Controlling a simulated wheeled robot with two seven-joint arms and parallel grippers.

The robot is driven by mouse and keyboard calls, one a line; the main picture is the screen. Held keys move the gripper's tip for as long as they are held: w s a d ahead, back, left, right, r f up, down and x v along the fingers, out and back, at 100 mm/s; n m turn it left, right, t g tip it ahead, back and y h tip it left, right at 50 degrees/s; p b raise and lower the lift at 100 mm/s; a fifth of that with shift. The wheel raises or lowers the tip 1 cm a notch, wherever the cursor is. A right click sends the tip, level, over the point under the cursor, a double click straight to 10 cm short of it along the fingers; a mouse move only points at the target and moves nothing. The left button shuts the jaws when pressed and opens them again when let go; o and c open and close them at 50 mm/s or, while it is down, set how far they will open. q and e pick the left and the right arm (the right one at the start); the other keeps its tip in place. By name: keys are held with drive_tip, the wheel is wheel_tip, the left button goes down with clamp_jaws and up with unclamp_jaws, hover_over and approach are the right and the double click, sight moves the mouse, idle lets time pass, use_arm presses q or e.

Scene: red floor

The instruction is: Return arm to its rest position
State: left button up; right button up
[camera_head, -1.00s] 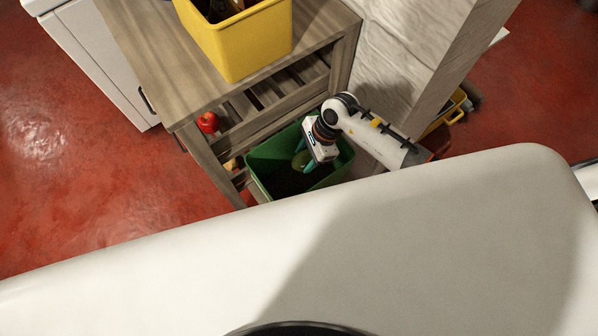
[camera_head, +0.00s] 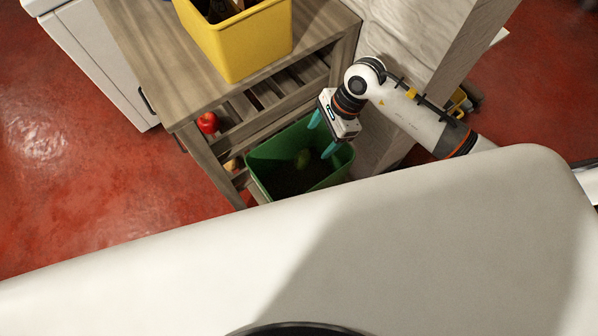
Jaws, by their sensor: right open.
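My right arm comes in from the right, over the white surface of my own body. My right gripper (camera_head: 321,136) is open and empty, with its teal fingertips apart. My left gripper does not show.
A wooden shelf unit (camera_head: 150,62) carries a yellow bin (camera_head: 236,45) on top. A red item (camera_head: 208,122) sits on its slatted lower shelf. A pale textured block (camera_head: 410,45) stands close behind the arm. A white cabinet (camera_head: 95,55) is left; red floor (camera_head: 80,190) is clear.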

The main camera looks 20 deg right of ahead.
drive_tip(key=shift+v, duration=1.1)
